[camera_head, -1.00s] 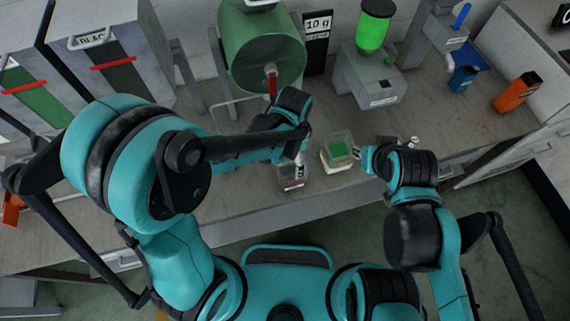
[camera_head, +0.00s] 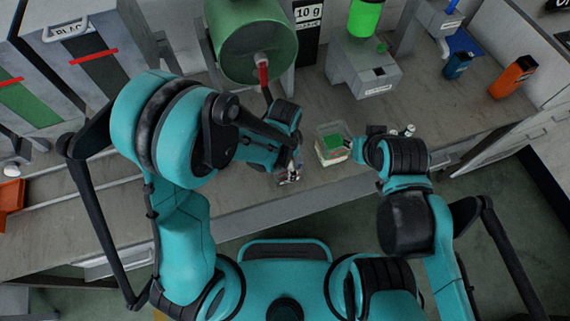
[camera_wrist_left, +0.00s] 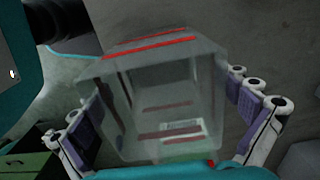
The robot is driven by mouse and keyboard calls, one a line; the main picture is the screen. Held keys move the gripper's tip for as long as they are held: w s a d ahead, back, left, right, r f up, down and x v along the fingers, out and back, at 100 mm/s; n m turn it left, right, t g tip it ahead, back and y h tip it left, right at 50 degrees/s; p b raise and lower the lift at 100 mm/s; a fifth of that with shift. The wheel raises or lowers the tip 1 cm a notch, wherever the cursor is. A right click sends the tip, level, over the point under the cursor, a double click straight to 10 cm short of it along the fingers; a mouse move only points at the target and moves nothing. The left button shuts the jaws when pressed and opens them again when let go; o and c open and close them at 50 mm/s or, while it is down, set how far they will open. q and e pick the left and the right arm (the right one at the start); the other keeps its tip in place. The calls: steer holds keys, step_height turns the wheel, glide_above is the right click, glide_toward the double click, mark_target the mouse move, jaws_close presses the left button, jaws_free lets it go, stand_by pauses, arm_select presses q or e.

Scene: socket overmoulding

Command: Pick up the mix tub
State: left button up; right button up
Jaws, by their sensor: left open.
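The clear tub (camera_wrist_left: 165,90) with red lines and a small white label, which I take as the mix tub, fills the middle of the left wrist view. In the head view it (camera_head: 289,176) stands on the bench, partly hidden by my left gripper (camera_head: 292,162). My left gripper (camera_wrist_left: 165,118) is open, with its purple-padded fingers on either side of the tub. Gaps show beside the fingers. My right gripper (camera_head: 354,150) is at the right side of a clear container (camera_head: 331,147) with green inside. Whether it grips that container cannot be told.
A green drum (camera_head: 252,40) stands behind my left gripper. A grey dispenser (camera_head: 362,68) with a bright green hopper is at the back. Blue (camera_head: 457,65) and orange (camera_head: 513,77) containers stand at the right. The bench front (camera_head: 240,205) is clear.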

arm_select(q)
steer(key=c, duration=1.2)
